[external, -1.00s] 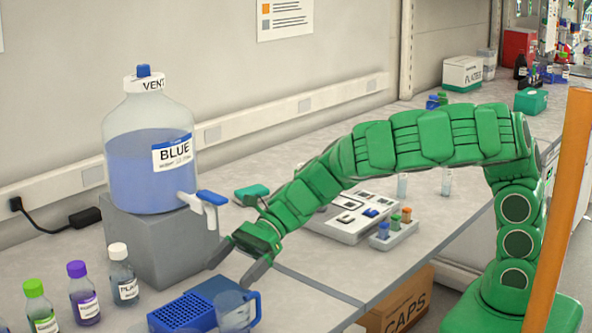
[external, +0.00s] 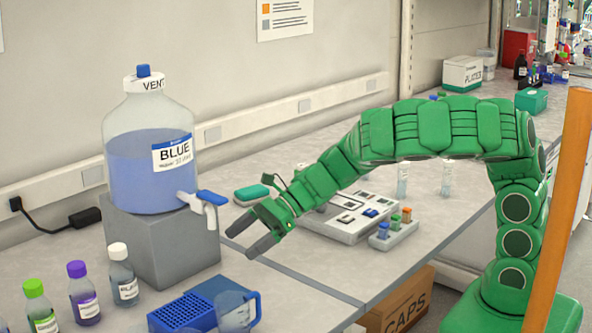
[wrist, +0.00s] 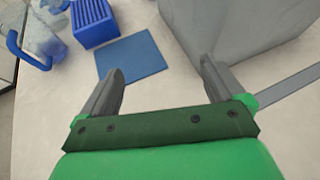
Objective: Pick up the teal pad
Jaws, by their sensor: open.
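The teal pad (external: 251,194) is a small rounded block with a teal top and a pale lower edge. In the external view it lies on the bench right of the jug's tap, behind my gripper (external: 248,238). My gripper is open and empty, apart from the pad, with its fingers pointing down and left. I cannot see the teal pad in the wrist view.
A jug of blue liquid (external: 130,170) stands on a grey block (external: 165,250), left of my gripper. A blue flat square (wrist: 130,58), a blue rack (wrist: 93,22) and a clear beaker (external: 233,312) are in front. A grey tray of parts (external: 340,225) is at right.

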